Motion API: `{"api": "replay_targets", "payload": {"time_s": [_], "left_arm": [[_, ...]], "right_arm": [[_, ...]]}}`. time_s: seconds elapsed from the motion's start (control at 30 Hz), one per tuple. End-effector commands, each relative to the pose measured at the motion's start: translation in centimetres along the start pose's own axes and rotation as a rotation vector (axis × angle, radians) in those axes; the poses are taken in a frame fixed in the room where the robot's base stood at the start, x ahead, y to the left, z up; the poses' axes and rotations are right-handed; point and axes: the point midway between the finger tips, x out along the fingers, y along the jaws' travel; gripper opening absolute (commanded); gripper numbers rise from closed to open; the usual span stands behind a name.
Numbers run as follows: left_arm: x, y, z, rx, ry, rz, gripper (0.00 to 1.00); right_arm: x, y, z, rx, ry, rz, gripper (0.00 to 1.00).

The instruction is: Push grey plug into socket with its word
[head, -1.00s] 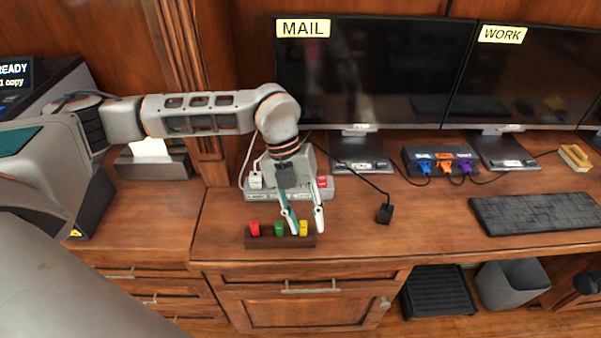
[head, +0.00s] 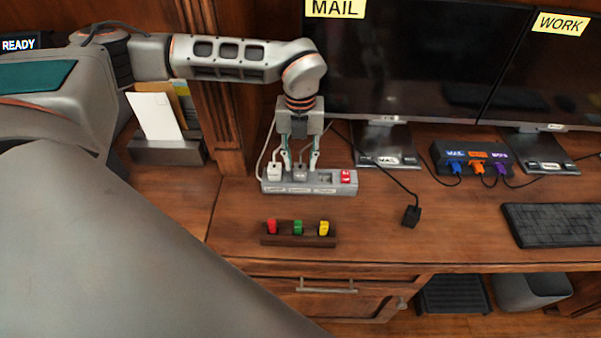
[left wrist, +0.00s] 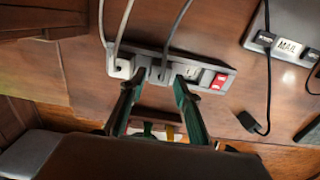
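The grey power strip (head: 335,188) lies on the desk, with small word labels too blurred to read. A grey plug (head: 300,173) stands upright at its second socket, beside a white plug (head: 274,172) at the left socket. How deep the grey plug sits I cannot tell. My left gripper (head: 300,165) points down over it, its fingers apart on either side. In the left wrist view, the grey plug (left wrist: 157,74) is between the fingertips, with a visible gap to the right finger. A black plug (head: 411,216) lies loose on the desk. My right gripper is not visible.
A red switch (head: 348,177) is at the strip's right end. A dark block (head: 285,240) with red, green and yellow pieces lies in front. Monitors, a hub (head: 470,162) and a keyboard (head: 555,224) stand right. Cords run behind the strip. The desk between strip and block is clear.

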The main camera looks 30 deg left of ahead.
Motion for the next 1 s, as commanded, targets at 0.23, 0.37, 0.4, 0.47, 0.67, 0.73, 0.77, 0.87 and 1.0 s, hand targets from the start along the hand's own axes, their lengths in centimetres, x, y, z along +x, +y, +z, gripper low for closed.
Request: {"api": "replay_targets", "payload": {"time_s": [0.23, 0.37, 0.4, 0.47, 0.67, 0.73, 0.77, 0.87, 1.0], "left_arm": [[3.1, 0.0, 0.1, 0.002, 0.001, 0.0, 0.32], [3.4, 0.0, 0.1, 0.001, 0.001, -0.001, 0.32], [3.4, 0.0, 0.1, 0.001, 0.001, -0.001, 0.32], [3.4, 0.0, 0.1, 0.001, 0.001, -0.001, 0.32], [3.3, 0.0, 0.1, 0.001, 0.001, -0.001, 0.02], [3.3, 0.0, 0.1, 0.002, 0.0, -0.001, 0.02], [3.3, 0.0, 0.1, 0.001, 0.0, -0.001, 0.02], [3.3, 0.0, 0.1, 0.002, 0.0, -0.001, 0.02], [3.1, 0.0, 0.1, 0.002, 0.0, -0.002, 0.02]], "right_arm": [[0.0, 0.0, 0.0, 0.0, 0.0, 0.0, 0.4], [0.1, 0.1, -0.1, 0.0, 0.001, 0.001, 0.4], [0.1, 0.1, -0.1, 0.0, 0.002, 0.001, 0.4], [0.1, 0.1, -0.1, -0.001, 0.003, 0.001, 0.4], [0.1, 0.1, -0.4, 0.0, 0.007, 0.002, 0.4], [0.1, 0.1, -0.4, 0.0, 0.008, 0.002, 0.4], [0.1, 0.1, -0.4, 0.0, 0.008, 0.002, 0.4], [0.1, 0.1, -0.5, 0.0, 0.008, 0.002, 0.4], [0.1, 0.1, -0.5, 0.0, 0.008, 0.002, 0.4]]}}
